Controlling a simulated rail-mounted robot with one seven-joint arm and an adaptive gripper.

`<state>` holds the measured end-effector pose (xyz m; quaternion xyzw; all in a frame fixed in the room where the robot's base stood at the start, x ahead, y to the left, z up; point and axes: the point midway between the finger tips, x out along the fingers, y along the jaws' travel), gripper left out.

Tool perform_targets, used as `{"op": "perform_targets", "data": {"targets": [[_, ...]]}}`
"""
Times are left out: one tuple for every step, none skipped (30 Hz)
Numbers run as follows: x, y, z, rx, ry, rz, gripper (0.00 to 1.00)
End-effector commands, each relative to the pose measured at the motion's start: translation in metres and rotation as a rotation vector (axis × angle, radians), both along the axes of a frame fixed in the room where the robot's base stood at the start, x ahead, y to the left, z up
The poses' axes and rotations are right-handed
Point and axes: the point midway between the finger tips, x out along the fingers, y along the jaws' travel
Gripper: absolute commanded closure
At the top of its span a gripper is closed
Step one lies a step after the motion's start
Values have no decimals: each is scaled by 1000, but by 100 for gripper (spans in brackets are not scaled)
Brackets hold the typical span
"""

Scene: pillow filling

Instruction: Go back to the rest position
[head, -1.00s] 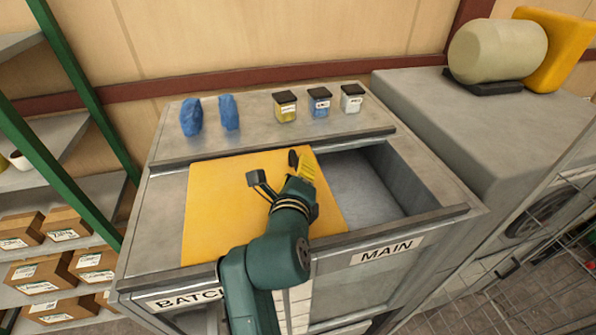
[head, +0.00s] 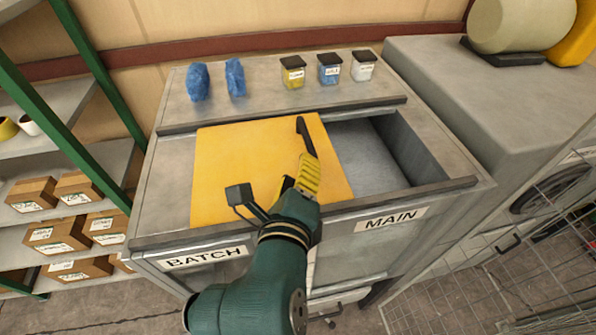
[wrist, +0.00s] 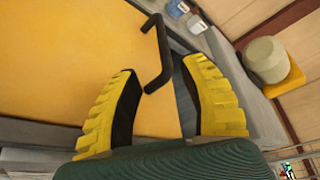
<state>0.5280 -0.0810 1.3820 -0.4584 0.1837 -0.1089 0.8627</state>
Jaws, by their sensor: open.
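My gripper (head: 298,182) is over the front part of the yellow board (head: 222,165), which has a dark handle (head: 304,133) near its right edge. The board lies over the left part of the worktop, beside the open MAIN bin (head: 360,158). In the wrist view the two yellow ribbed fingers (wrist: 160,108) stand apart with nothing between them that they grip. The handle (wrist: 160,55) shows beyond the fingers, apart from them. The BATCH label (head: 205,257) is on the front at left, the MAIN label (head: 391,219) at right.
Two blue lumps (head: 198,82) and three small lidded jars (head: 329,69) stand on the back ledge. A shelf with cartons (head: 57,236) is at left. A grey cabinet (head: 455,95) with a pale roll (head: 508,25) is at right. A wire mesh (head: 535,245) stands at front right.

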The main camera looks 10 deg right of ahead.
Motion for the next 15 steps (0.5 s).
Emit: {"op": "perform_targets", "data": {"targets": [[0,0,0,0,0,0,57],[0,0,0,0,0,0,57],[0,0,0,0,0,0,57],[0,0,0,0,0,0,57],[0,0,0,0,0,0,57],[0,0,0,0,0,0,57],[0,0,0,0,0,0,57],[0,0,0,0,0,0,57],[0,0,0,0,0,0,57],[0,-1,3,1,-1,-2,57],[0,-3,9,1,-3,-6,57],[0,-6,21,1,-12,-11,57],[2,-9,28,2,-13,-18,57],[3,-13,37,2,-15,-26,57],[2,-20,54,6,-33,-36,57]]}}
